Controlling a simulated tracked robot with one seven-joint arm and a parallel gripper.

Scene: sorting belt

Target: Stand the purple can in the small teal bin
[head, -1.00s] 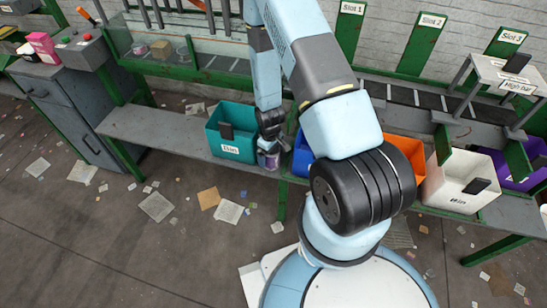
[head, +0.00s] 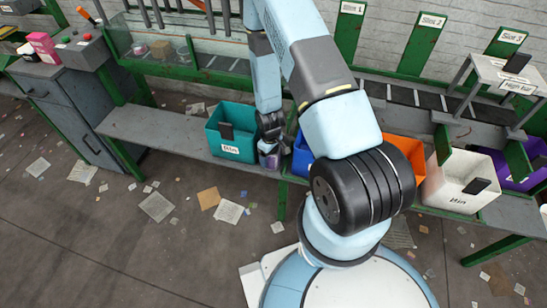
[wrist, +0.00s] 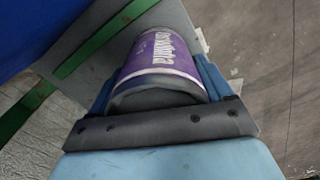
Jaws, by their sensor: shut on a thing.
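The purple can (wrist: 164,55) lies between the fingers of my gripper (wrist: 157,90) in the wrist view, its printed label showing. In the head view my gripper (head: 270,135) points down just right of the teal bin (head: 212,132), shut on the can (head: 268,158). The can is outside the bin, at the shelf's front edge; I cannot tell whether it touches the shelf. The teal bin stands on the grey shelf with a dark tag inside its rim and a white label on its front. Its floor is hidden.
A blue bin (head: 301,158) stands close to the right of the can, partly hidden by my arm. Orange (head: 410,150), white (head: 446,185) and purple (head: 492,165) bins stand farther right. The shelf left of the teal bin (head: 150,130) is clear.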

